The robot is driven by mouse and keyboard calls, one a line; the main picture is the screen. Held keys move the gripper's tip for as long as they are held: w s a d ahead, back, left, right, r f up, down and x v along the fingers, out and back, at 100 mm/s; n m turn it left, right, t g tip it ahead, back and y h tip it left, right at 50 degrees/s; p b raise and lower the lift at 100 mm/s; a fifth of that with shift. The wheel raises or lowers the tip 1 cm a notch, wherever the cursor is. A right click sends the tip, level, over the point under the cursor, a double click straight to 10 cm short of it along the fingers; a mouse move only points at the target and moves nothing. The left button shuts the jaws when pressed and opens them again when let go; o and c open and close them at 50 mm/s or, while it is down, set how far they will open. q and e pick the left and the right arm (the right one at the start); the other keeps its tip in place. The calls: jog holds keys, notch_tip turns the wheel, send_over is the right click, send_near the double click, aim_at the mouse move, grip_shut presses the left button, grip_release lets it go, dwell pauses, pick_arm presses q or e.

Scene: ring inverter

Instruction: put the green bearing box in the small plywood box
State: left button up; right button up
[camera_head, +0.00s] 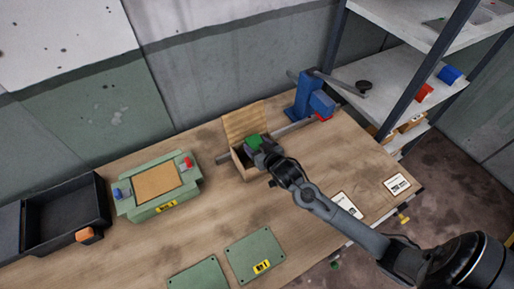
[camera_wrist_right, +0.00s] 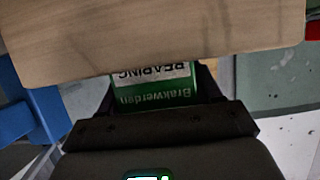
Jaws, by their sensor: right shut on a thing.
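The green bearing box (camera_head: 254,142) is held in my right gripper (camera_head: 260,147), above the small plywood box (camera_head: 242,170). The plywood box stands on the bench with its lid (camera_head: 245,121) raised at the back. The bearing box is over the opening; I cannot tell whether its lower part is inside. In the right wrist view, the green bearing box (camera_wrist_right: 152,90) sits between the fingers of my right gripper (camera_wrist_right: 155,98), its white label upside down. A wooden surface fills the top there; I cannot tell which part it is. My left gripper is not in view.
A blue vise (camera_head: 311,99) stands behind and right of the box. A green fixture (camera_head: 157,186) and a black tray (camera_head: 64,215) are on the left. Green plates (camera_head: 254,256) lie in front. A shelf rack (camera_head: 410,60) is at the right. Bench between is clear.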

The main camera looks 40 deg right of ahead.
jog(key=shift+f, duration=0.45)
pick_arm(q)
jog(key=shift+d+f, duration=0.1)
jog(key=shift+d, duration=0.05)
pick_arm(e)
jog(key=shift+f, duration=0.4)
jog(key=shift+f, duration=0.2)
jog(key=o, duration=1.4)
